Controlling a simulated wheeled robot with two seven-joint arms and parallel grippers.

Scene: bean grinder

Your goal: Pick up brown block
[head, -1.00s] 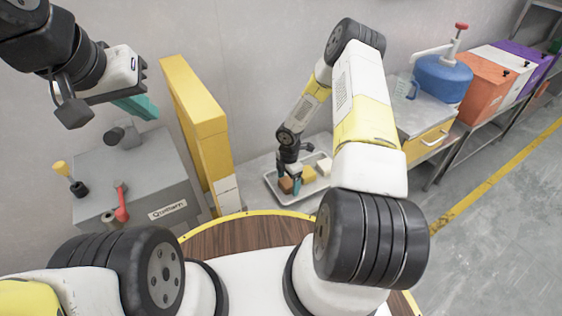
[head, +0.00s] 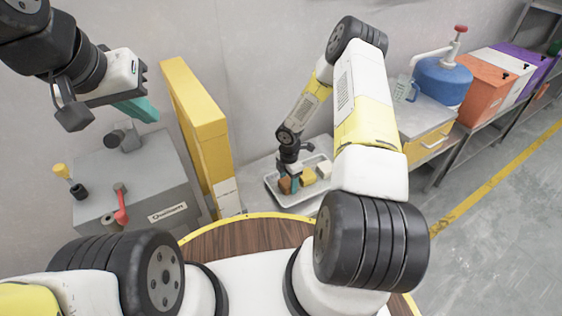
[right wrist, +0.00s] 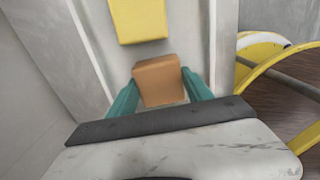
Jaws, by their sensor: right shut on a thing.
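The brown block (head: 285,185) is at the left end of the metal tray (head: 312,202). In the right wrist view the brown block (right wrist: 159,80) sits between the two teal fingers. My right gripper (head: 290,184) is shut on it; in the right wrist view my right gripper (right wrist: 160,95) has a finger on each side of the block. I cannot tell whether the block is clear of the tray floor. My left gripper (head: 138,108) is raised at the upper left, above the grey machine, and its finger opening cannot be made out.
A yellow block (head: 308,175) and a white block (head: 324,168) lie beside the brown block on the tray. A tall yellow panel (head: 197,120) stands left of the tray. The grey grinder (head: 140,190) has a red lever (head: 121,208). A blue jug (head: 442,80) stands on the right counter.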

